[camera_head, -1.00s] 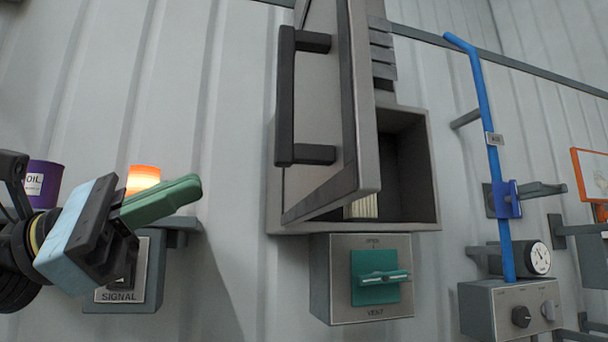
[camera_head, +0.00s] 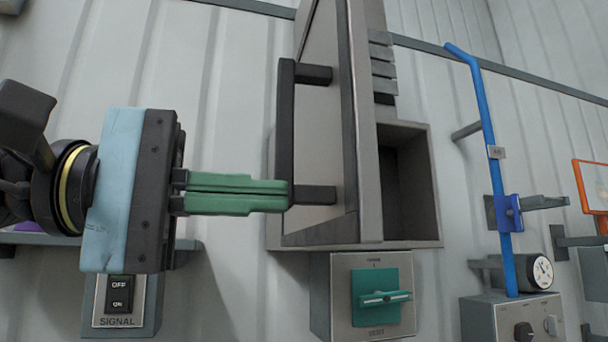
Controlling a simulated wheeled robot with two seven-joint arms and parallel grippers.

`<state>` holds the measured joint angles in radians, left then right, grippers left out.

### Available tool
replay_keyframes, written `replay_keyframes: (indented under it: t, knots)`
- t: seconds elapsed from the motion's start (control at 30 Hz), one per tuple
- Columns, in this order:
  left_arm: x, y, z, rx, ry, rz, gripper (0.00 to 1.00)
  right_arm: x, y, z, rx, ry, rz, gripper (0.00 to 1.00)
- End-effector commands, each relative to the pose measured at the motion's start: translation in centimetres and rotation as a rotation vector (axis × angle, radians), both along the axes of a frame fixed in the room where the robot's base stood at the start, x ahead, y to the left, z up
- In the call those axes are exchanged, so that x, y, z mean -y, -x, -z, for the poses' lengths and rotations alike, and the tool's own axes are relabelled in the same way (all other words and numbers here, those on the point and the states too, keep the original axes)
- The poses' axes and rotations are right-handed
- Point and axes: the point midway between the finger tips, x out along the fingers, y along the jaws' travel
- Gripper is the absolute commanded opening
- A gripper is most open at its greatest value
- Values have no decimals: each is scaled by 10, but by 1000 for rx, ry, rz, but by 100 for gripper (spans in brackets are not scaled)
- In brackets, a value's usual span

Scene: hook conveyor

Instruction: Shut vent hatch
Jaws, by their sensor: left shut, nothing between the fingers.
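The vent hatch (camera_head: 320,140) is a grey metal door standing open in front of a box frame (camera_head: 435,190). The dark inside of the box shows to the right of the door. A black bar handle (camera_head: 285,110) is on the hatch face. My left gripper (camera_head: 288,196), with green fingers, is shut and empty. Its fingertips are at the lower end of the handle; I cannot tell whether they touch it. My right gripper is not in view.
A SIGNAL switch box (camera_head: 120,305) is below my left gripper. To the right are a blue hooked rod (camera_head: 483,120), a round gauge (camera_head: 540,270), a grey control box (camera_head: 515,318) and an orange-framed panel (camera_head: 590,187).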

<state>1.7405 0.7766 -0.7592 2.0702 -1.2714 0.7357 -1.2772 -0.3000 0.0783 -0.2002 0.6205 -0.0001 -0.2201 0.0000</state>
Motion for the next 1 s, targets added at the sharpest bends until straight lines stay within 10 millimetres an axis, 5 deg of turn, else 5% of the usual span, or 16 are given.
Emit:
replay_keyframes:
  t: [0.3,1.0]
  knots:
    - [38,-8,-1,-2,0,2,0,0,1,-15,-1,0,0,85]
    - [57,-10,3,2,1,-30,0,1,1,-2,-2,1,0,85]
